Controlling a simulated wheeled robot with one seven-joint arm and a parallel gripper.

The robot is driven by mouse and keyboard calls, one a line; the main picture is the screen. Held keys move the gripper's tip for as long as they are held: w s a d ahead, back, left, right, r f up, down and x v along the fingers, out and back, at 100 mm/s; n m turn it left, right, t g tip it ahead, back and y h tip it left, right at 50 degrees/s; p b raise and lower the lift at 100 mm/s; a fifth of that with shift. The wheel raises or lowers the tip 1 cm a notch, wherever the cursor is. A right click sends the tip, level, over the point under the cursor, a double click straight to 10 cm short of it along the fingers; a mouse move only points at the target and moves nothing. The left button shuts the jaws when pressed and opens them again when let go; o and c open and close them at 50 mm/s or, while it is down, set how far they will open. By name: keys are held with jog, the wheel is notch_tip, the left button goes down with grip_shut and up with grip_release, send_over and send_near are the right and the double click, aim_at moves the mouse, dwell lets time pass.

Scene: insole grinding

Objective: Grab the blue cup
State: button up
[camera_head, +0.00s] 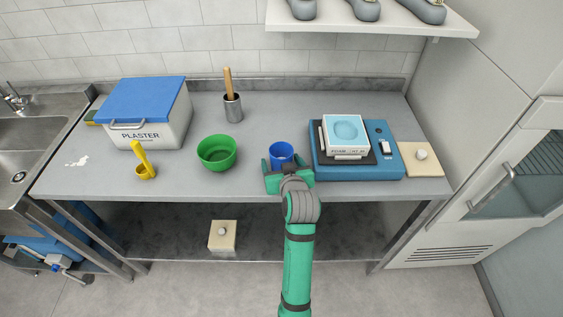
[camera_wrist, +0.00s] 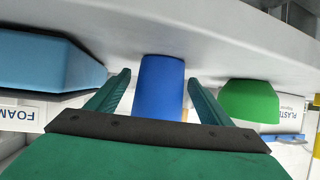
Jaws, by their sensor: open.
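The blue cup (camera_head: 281,153) stands upright on the grey counter, near its front edge. In the wrist view the blue cup (camera_wrist: 159,88) is in the middle, between the two green fingers. My gripper (camera_head: 287,168) is at the cup's near side in the head view and hides its lower part. In the wrist view my gripper (camera_wrist: 160,92) is open, with one finger on each side of the cup. I see no clear contact between fingers and cup.
A blue scale (camera_head: 390,167) with a foam box (camera_head: 345,132) stands close on the right. A green bowl (camera_head: 217,153) and a yellow scoop (camera_head: 146,171) are on the left. A metal pot (camera_head: 233,110) and a plaster bin (camera_head: 165,134) stand behind. The counter (camera_head: 255,130) behind the cup is clear.

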jog(key=c, duration=1.2)
jog(key=shift+r, duration=0.25)
